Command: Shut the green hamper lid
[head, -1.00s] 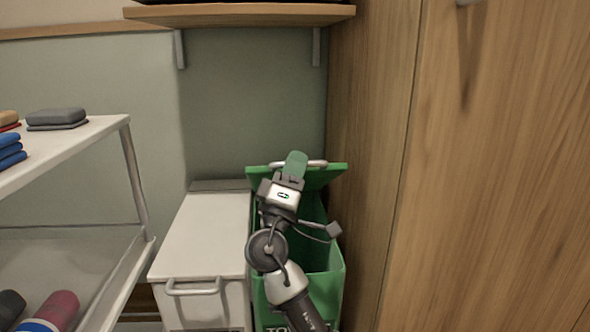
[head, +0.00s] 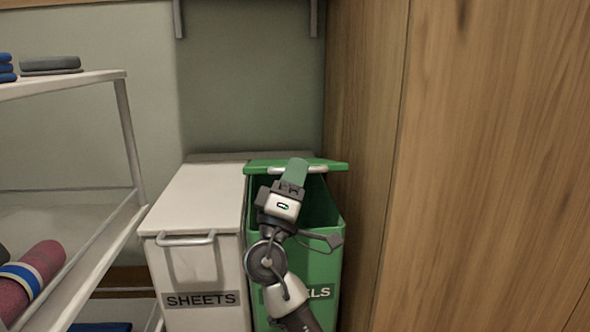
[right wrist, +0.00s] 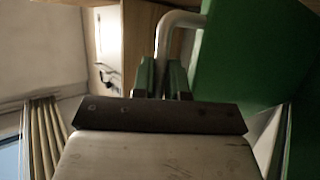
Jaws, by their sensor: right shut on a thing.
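The green hamper (head: 334,268) stands at lower centre in the head view, its dark inside showing. Its green lid (head: 325,166) is open, raised at the back and seen as a thin strip; it also fills the upper right of the right wrist view (right wrist: 250,45). The lid's pale bar handle (right wrist: 180,19) runs down between the fingers of my right gripper (head: 294,172), which is shut on it. My right forearm covers part of the hamper's front and label. My left gripper is in neither current view.
A white hamper (head: 195,202) labelled SHEETS stands close against the green one's left. A wooden cabinet (head: 480,180) rises close on the right. A white shelf cart (head: 70,85) with folded cloths and a rolled red item (head: 40,268) stands at left.

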